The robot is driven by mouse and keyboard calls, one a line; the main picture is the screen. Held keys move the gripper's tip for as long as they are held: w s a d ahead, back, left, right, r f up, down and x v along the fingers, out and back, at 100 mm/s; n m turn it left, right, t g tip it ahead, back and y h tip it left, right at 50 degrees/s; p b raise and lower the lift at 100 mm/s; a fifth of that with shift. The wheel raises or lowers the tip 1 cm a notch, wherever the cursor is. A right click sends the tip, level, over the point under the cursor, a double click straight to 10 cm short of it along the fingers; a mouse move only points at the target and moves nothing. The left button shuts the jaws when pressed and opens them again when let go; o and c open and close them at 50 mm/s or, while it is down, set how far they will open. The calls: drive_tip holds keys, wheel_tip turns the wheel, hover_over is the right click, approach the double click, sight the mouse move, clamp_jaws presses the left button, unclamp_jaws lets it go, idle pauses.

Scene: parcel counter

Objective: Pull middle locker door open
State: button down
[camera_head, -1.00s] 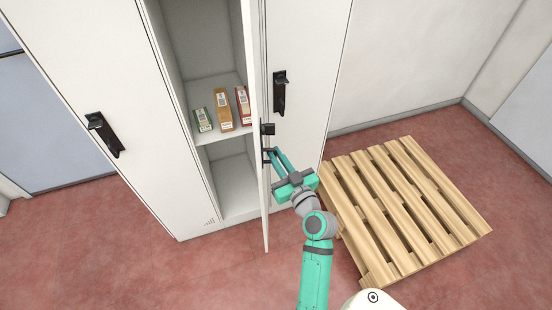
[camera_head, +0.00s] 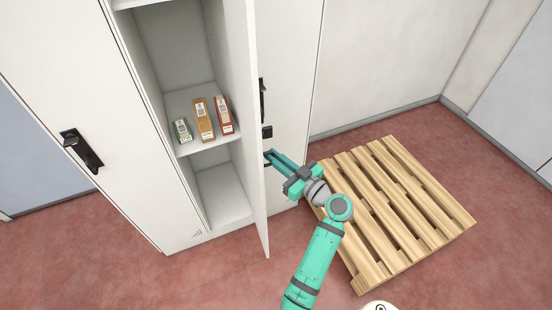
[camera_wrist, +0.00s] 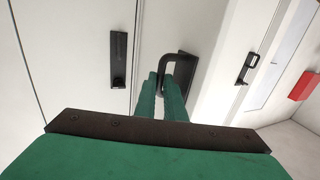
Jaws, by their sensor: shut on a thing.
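The middle locker door (camera_head: 243,110) stands swung well out from the locker, with the inside of the middle compartment (camera_head: 181,55) in view. My gripper (camera_head: 270,157) is at the outer face of this door, at its handle. In the wrist view the green fingers (camera_wrist: 163,88) are shut on the dark handle (camera_wrist: 182,62) of the door. In the head view most of that handle is hidden behind the door edge and the fingers.
Boxes, one green (camera_head: 182,130), one orange (camera_head: 204,120) and one red (camera_head: 224,115), stand on the locker shelf. A wooden pallet (camera_head: 400,205) lies on the floor right of my arm. The left locker door (camera_head: 110,190) is shut. Red floor is clear in front.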

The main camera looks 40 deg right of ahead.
drive_tip(key=shift+s+f, duration=0.1)
drive_tip(key=shift+f, duration=0.2)
drive_tip(key=c, duration=1.8)
unclamp_jaws()
drive_tip(key=shift+c, duration=0.2)
drive_tip(key=shift+r, duration=0.1)
drive_tip(key=s, duration=1)
drive_tip(key=shift+s, duration=0.35)
drive_tip(key=shift+d, duration=0.1)
